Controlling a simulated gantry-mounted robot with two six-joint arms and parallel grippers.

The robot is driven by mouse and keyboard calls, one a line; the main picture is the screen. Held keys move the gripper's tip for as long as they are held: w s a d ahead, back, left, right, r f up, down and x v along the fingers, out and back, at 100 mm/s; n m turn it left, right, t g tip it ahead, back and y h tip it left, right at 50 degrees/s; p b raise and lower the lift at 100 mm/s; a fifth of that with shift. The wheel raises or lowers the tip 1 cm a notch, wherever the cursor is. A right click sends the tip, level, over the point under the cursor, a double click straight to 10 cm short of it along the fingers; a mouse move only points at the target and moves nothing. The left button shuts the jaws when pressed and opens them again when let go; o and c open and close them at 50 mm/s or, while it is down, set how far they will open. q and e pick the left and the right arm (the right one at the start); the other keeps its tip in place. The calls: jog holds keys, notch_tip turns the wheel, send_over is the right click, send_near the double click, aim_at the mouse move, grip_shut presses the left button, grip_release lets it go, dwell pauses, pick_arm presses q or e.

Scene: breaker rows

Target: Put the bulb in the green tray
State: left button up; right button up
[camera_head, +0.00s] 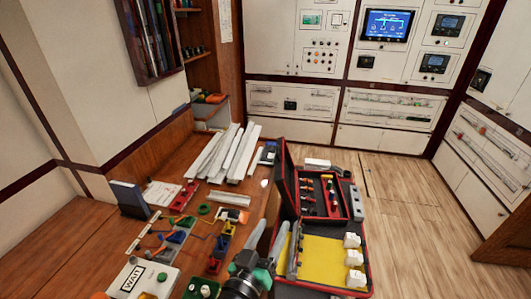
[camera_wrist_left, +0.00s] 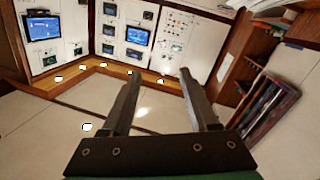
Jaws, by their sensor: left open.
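A small white rounded thing (camera_head: 264,183) lies on the wooden bench, right of the pale strips; it may be the bulb, but it is too small to be sure. A dark green tray-like thing (camera_head: 201,288) with small pieces in it shows at the bottom edge; I cannot tell for certain that it is the green tray. My left gripper (camera_head: 276,240) is over the bench's right edge beside the open case. In the left wrist view the left gripper (camera_wrist_left: 165,95) is open, with nothing between its fingers. My right gripper is not in view.
An open black and red case (camera_head: 365,238) with a yellow interior stands right of my gripper. Pale strips (camera_head: 228,155) lie at the bench's back. Small coloured trays, a red one (camera_head: 184,197) and a WAIT box (camera_head: 140,281) crowd the left. The floor on the right is clear.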

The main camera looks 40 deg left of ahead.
pick_arm(q)
jog(key=d+r+m+t+h, duration=0.25)
jog(key=r+t, duration=0.35)
jog(key=r, duration=1.5)
jog(key=s+d+r+m+t+h, duration=0.2)
jog(key=s+r+m, duration=0.1)
jog(key=r, duration=0.5)
jog(key=s+d+r+m+t+h, duration=0.2)
jog(key=s+r, duration=0.4)
jog(key=r, duration=0.3)
jog(key=shift+m+t+h, duration=0.45)
jog(key=shift+t+h, duration=0.05)
jog(key=shift+h, duration=0.25)
jog(key=shift+d, duration=0.1)
